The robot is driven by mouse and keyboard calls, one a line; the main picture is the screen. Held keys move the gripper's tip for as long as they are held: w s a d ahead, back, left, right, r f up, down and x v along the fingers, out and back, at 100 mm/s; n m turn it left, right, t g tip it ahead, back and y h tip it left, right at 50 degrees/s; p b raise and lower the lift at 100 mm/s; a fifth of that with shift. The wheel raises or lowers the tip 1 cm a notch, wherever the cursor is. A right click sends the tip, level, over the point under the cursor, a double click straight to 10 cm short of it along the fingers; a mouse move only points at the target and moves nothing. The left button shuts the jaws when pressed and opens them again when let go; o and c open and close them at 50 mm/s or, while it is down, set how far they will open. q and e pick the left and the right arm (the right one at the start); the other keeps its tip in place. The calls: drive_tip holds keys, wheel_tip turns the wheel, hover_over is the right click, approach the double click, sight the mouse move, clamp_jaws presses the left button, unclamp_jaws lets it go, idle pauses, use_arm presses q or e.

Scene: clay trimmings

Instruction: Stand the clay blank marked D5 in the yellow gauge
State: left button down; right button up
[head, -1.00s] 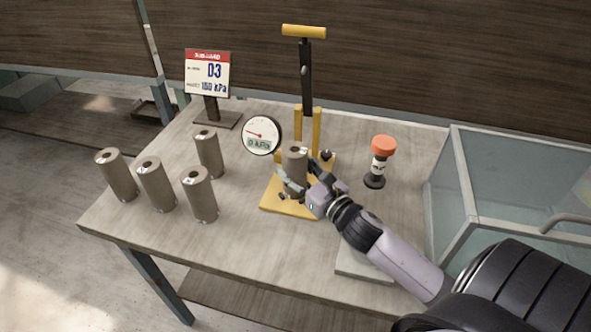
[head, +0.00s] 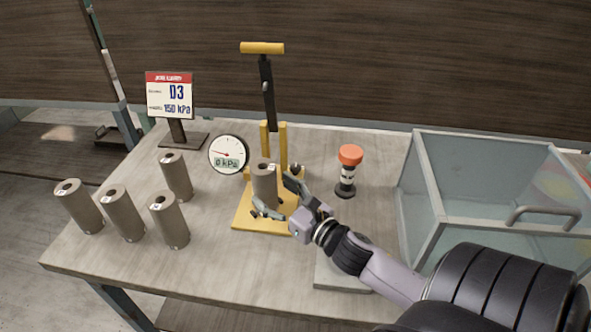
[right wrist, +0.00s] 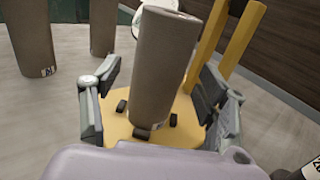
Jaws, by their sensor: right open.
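A grey-brown clay blank (head: 264,187) stands on the base of the yellow gauge (head: 248,219), in front of its two yellow posts. My right gripper (head: 277,196) is open, with one finger on each side of this blank. In the right wrist view the blank (right wrist: 163,65) rises between the spread fingers, with gaps beside it. A small mark near its foot is too small to read. The dial (head: 228,154) reads 0 kPa. The sign (head: 170,95) reads D3, 150 kPa, not D5. My left gripper is not in view.
Several similar blanks, including a front one (head: 170,220), stand at the table's left. An orange-capped bottle (head: 347,172) stands right of the gauge. A clear-walled bin (head: 425,195) is at the right. A grey slab (head: 340,275) lies near the front edge.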

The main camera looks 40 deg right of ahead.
drive_tip(key=s+b, duration=0.1)
drive_tip(key=s, duration=0.7)
drive_tip(key=shift+s+d, duration=0.1)
drive_tip(key=shift+d, duration=0.1)
